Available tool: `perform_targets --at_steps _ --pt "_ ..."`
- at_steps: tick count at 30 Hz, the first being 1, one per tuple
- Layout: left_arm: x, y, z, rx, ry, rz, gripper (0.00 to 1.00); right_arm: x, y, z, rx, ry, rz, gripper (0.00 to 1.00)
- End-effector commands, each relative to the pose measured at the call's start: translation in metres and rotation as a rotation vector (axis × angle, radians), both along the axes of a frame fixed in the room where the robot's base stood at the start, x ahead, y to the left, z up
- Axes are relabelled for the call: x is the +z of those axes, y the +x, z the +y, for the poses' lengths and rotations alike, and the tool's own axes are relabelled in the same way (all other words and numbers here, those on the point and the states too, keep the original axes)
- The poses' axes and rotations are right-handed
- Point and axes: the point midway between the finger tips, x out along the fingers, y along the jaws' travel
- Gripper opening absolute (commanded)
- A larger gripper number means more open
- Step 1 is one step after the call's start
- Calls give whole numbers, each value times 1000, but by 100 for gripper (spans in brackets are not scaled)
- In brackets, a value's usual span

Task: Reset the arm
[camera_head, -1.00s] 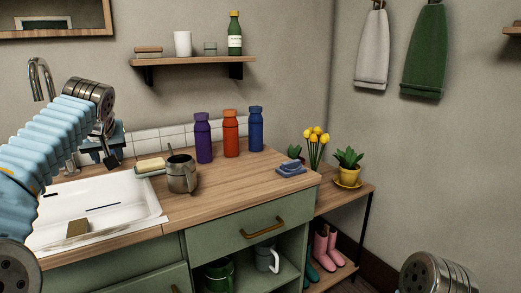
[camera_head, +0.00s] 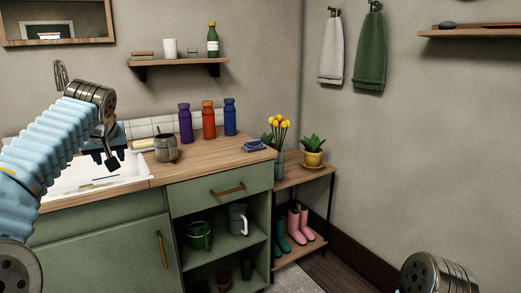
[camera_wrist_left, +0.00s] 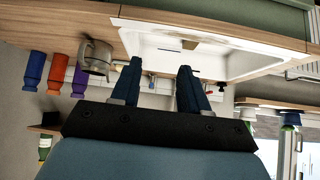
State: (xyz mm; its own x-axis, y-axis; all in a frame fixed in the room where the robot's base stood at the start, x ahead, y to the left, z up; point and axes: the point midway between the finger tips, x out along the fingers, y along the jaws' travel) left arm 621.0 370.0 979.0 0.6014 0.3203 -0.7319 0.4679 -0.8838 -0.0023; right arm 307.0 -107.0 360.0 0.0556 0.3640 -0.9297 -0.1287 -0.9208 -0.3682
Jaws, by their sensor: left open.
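My left arm comes in from the left in the head view, bent, with its gripper (camera_head: 106,158) hanging in front of the sink. In the left wrist view the two dark blue fingers (camera_wrist_left: 189,90) stand apart with nothing between them, and the white sink (camera_wrist_left: 220,62) lies beyond them. The sink (camera_head: 90,181) also shows under the gripper in the head view. Of my right arm only a metal joint shows at the bottom right of the head view; its gripper is out of frame.
A metal mug (camera_head: 166,149) and purple (camera_head: 185,124), orange (camera_head: 208,118) and blue (camera_head: 230,117) bottles stand on the wooden counter (camera_head: 205,160). Right of it is a low side table (camera_head: 296,178) with plants, boots below. A wall shelf (camera_head: 180,62) hangs above. Floor (camera_head: 335,272) shows at lower right.

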Motion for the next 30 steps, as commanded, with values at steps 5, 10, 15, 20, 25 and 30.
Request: perform_targets --at_steps 5,10,15,20,25,30 --pt "-23 12 -10 -41 0 24 45 0 1 1 1 1 -3 43" --pt "-49 24 -22 -87 -3 48 45 0 1 0 0 1 -2 43" --pt "-91 39 -41 -157 -12 87 45 0 1 0 0 1 -2 43" --pt "-148 52 -65 -241 -35 133 45 0 1 0 0 1 -2 43" --pt "-246 55 -106 -364 -94 209 45 0 1 0 0 1 -2 43" --pt "-365 27 -154 -478 -199 294 45 0 1 0 0 1 -2 43"
